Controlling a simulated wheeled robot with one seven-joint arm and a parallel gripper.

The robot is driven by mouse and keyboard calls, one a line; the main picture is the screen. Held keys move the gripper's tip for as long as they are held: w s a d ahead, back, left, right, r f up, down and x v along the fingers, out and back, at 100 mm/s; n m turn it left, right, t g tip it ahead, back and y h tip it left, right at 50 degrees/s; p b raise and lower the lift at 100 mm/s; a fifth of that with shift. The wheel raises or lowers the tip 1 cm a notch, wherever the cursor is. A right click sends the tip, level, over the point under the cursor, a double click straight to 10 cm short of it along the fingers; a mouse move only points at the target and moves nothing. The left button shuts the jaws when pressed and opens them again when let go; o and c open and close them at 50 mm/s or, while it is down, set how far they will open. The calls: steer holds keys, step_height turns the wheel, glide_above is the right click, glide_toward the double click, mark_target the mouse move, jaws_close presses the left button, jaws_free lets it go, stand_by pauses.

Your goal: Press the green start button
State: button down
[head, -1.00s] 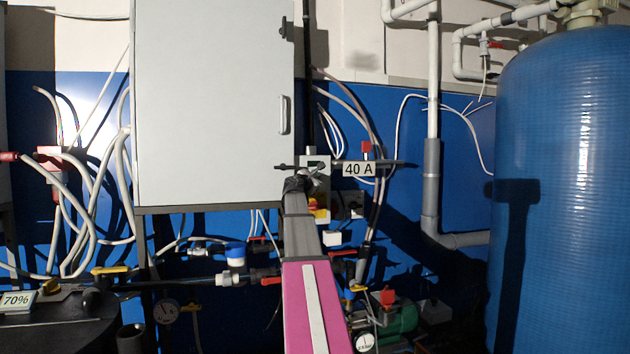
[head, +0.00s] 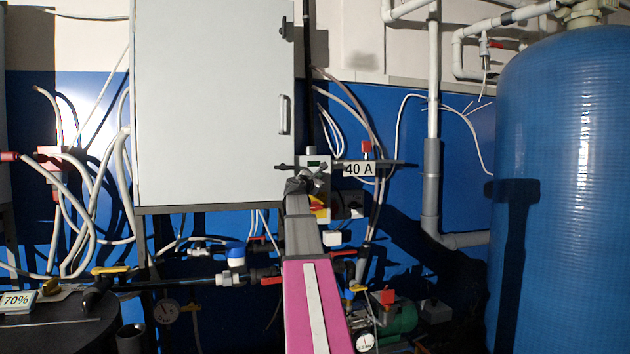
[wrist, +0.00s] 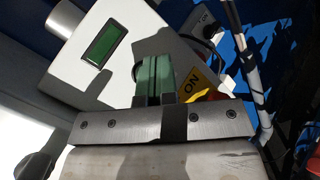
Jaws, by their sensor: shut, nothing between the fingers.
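The white control box (wrist: 150,30) fills the upper part of the wrist view, with a dark green display (wrist: 103,43). My gripper (wrist: 155,62) is shut and empty, its greenish fingers pointing at the box face below and right of the display. A dark round edge (wrist: 137,70) shows just left of the fingers; I cannot tell whether it is the start button. No green button shows clearly, and contact cannot be told. In the head view my gripper (head: 304,182) is in front of the box (head: 326,172) and covers part of it.
A large grey cabinet (head: 210,100) hangs left of the box. A 40 A sign (head: 359,169) is to the right, with cables and pipes around. A blue tank (head: 565,190) stands at far right.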

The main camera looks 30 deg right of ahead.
steer(key=s, duration=0.2)
steer(key=s+a, duration=0.1)
steer(key=s, duration=0.1)
stand_by(0.9)
